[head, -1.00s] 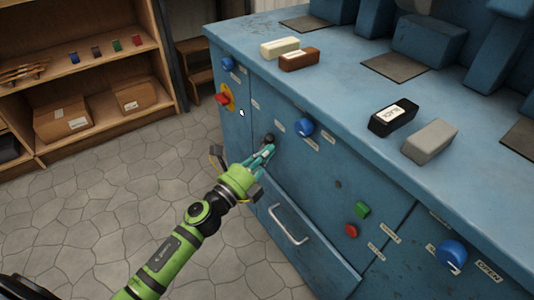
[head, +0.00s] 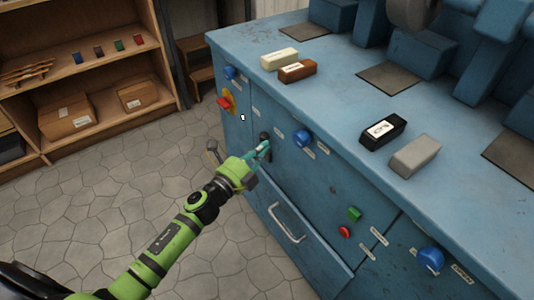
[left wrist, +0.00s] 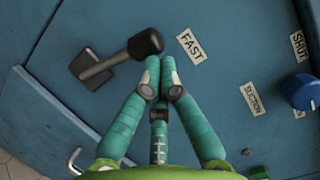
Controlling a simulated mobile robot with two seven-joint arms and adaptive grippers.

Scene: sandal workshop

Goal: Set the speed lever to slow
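The speed lever is a short grey rod with a black knob on the front of the blue machine. In the left wrist view its knob (left wrist: 146,43) tilts towards the FAST label (left wrist: 190,45), and its dark base plate (left wrist: 84,66) is on the left. In the head view the lever (head: 264,136) is small and partly behind my fingertips. My left gripper (head: 265,147) is by the lever, fingertips together with nothing between them. In the left wrist view the fingertips (left wrist: 160,68) are just right of and below the knob; contact cannot be told. My right gripper is not in view.
A blue knob (head: 302,138) is right of the lever, and a red switch on yellow (head: 226,103) is left. A drawer handle (head: 287,223), green button (head: 354,214) and red button (head: 344,232) are lower. Blocks lie on the machine top. The stone floor is clear.

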